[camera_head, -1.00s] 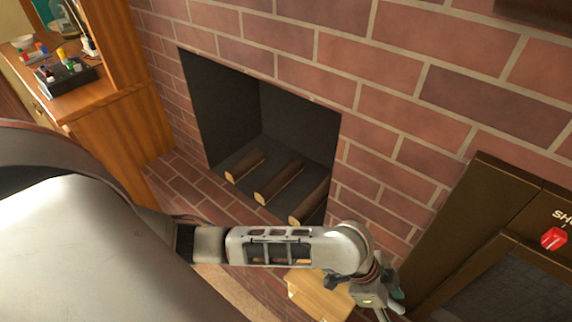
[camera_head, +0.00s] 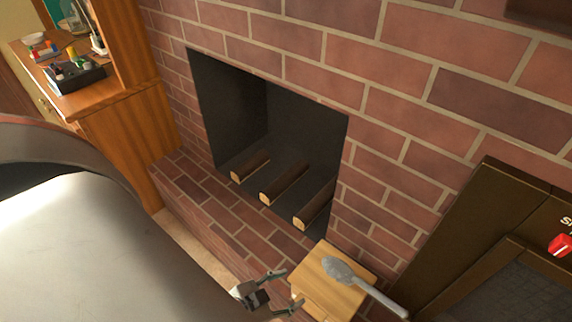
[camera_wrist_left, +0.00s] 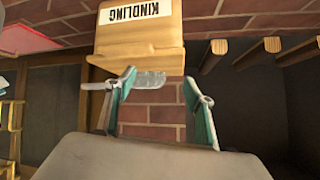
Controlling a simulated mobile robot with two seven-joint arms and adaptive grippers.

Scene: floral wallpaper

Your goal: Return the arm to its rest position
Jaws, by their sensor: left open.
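My left gripper (camera_head: 288,289) is at the bottom of the head view, to the left of a wooden box (camera_head: 308,303). It is open, with nothing seen between its fingers. In the left wrist view my left gripper (camera_wrist_left: 159,84) shows its two green-grey fingers spread apart. A grey scoop-like tool (camera_head: 340,268) with a pale handle lies across the box top, its handle sticking out to the right. The tool also shows in the wrist view (camera_wrist_left: 150,82), beyond the fingertips. My right gripper is not in view.
The box carries a KINDLING label (camera_wrist_left: 135,12). A brick hearth (camera_head: 205,195) runs before a dark fireplace with several logs (camera_head: 285,180). A dark brown cabinet (camera_head: 445,245) stands at right. A wooden cabinet (camera_head: 125,140) with small items on its shelf stands at left.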

